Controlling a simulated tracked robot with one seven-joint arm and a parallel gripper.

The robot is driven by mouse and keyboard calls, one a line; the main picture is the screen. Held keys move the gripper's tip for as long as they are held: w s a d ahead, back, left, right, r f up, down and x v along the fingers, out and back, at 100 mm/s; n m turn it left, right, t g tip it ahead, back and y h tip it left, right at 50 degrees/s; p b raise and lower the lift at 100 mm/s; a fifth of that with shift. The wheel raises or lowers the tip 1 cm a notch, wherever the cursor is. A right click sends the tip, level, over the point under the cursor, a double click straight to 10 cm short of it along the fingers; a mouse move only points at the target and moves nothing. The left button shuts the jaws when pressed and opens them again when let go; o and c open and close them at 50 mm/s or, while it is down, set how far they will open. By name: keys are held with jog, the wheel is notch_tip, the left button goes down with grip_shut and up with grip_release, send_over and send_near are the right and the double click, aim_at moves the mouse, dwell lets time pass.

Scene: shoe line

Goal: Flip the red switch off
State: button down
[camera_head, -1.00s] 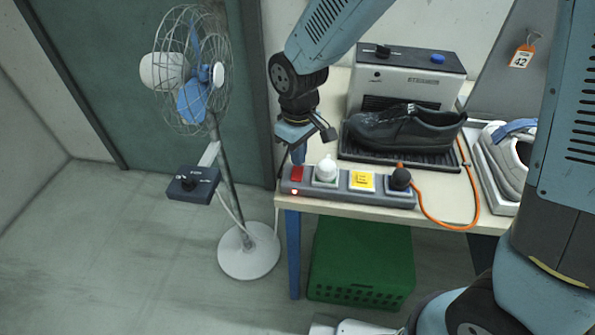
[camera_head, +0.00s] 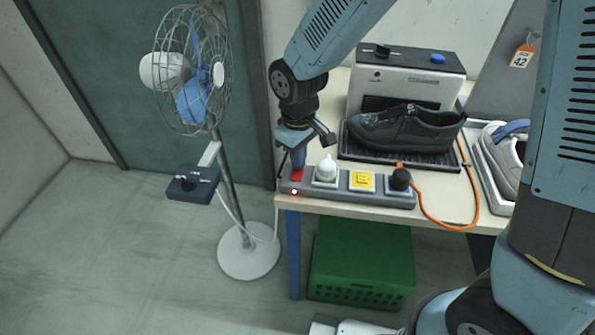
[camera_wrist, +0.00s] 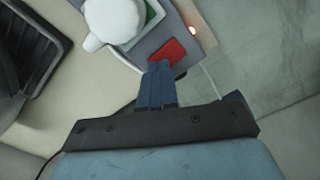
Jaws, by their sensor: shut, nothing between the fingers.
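The red switch (camera_head: 297,175) sits at the left end of a grey power strip (camera_head: 345,197) along the table's front edge. A small red light (camera_head: 294,192) glows beside it. My gripper (camera_head: 298,168) is shut and empty, pointing down at the switch, with its tips at the switch's far edge. In the wrist view the red switch (camera_wrist: 168,52) lies just beyond the closed fingertips (camera_wrist: 158,66), and the light (camera_wrist: 193,30) is lit. I cannot tell for sure whether the tips touch the switch.
A white plug (camera_head: 326,170), a yellow-labelled socket cover (camera_head: 362,181) and a black plug with an orange cord (camera_head: 400,180) fill the strip. A black shoe (camera_head: 405,128) lies on a machine behind. A fan (camera_head: 205,85) stands left; a green crate (camera_head: 362,262) is below.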

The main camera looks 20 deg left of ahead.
jog(key=shift+f, duration=0.55)
dwell(0.4)
jog(key=shift+r, duration=3.5)
